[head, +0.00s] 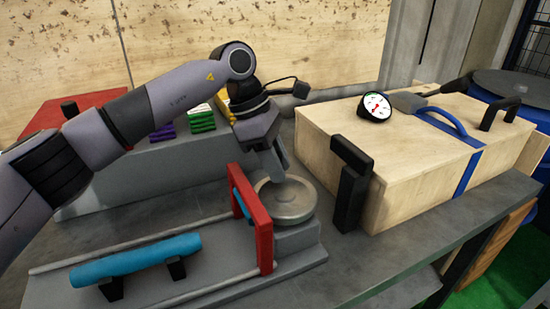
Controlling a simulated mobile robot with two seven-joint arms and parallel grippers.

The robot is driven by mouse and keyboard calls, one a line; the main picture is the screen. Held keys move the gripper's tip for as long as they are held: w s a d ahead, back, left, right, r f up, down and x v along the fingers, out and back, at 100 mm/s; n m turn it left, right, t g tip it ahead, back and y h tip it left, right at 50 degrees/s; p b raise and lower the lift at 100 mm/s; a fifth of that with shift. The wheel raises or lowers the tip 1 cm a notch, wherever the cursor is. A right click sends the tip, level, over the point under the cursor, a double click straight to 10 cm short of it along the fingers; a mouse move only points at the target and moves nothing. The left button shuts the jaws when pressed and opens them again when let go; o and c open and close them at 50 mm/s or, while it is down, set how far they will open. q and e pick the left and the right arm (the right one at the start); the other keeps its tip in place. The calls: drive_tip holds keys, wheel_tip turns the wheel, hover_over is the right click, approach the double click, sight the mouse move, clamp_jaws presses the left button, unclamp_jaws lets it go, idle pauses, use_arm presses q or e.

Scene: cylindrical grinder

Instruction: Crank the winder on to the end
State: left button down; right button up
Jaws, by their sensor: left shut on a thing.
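The winder appears as a round grey metal wheel (284,203) on a grey base, just right of the red frame. My left gripper (279,167) reaches down from above to the wheel's far side, its fingers pointing at the top face. It is shut on the winder's crank, and the fingers hide the gripped part. My right gripper is out of view.
A blue handle (136,259) on black posts lies along the bed at front left. A wooden box (420,165) with a dial gauge (375,106), black handles and a blue strap stands to the right. Coloured blocks (201,119) sit behind my arm. Grey bench shows between winder and box.

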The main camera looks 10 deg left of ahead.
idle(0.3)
use_arm(q)
drive_tip(key=c, duration=0.9)
unclamp_jaws()
drive_tip(key=shift+r, duration=0.1)
drive_tip(key=v, duration=0.7)
